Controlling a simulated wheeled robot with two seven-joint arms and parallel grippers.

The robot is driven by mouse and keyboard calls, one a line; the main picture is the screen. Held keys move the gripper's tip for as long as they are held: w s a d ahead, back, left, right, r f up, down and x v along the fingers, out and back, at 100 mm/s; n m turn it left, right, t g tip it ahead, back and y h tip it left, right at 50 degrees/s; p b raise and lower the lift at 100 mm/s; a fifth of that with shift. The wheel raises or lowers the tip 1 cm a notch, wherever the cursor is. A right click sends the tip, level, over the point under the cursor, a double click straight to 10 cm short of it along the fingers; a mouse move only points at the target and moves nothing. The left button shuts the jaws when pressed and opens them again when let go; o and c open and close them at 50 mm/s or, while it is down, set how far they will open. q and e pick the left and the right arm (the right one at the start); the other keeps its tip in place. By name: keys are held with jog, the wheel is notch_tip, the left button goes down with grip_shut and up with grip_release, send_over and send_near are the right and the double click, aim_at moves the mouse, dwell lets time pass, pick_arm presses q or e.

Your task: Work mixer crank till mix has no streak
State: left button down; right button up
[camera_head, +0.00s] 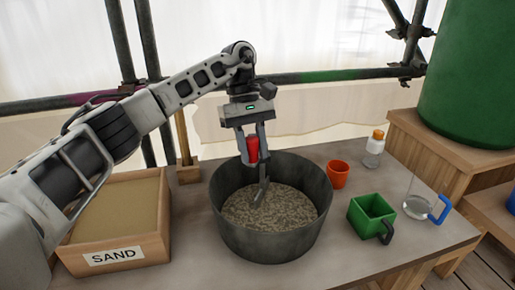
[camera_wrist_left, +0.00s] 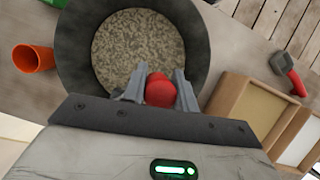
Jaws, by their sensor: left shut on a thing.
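A dark grey mixing tub (camera_head: 272,240) stands on the table, holding a speckled grey-brown mix (camera_head: 280,209); the mix also shows in the left wrist view (camera_wrist_left: 135,45). I cannot make out clear streaks in it. My left gripper (camera_head: 251,152) is shut on the red crank handle (camera_head: 252,149) above the tub's back left part. The handle also shows between the fingers in the left wrist view (camera_wrist_left: 160,90). A grey metal piece (camera_head: 262,189) runs from below the handle down to the mix. My right gripper is not in view.
A wooden box labelled SAND (camera_head: 115,253) stands left of the tub. To the right are an orange cup (camera_head: 338,174), a green square cup (camera_head: 371,216), a clear jug with a blue handle (camera_head: 418,206) and an orange-capped bottle (camera_head: 374,150). A red-handled tool (camera_wrist_left: 296,82) lies beyond the boxes.

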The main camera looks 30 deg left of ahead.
pick_arm(q)
jog(key=c, duration=1.1)
grip_release()
jog(key=v, duration=0.5)
jog(key=shift+w+r, duration=0.1)
jog(key=shift+r, duration=0.2)
jog(key=p+v, duration=0.7)
jog(key=v, duration=0.3)
jog(key=shift+r, duration=0.25)
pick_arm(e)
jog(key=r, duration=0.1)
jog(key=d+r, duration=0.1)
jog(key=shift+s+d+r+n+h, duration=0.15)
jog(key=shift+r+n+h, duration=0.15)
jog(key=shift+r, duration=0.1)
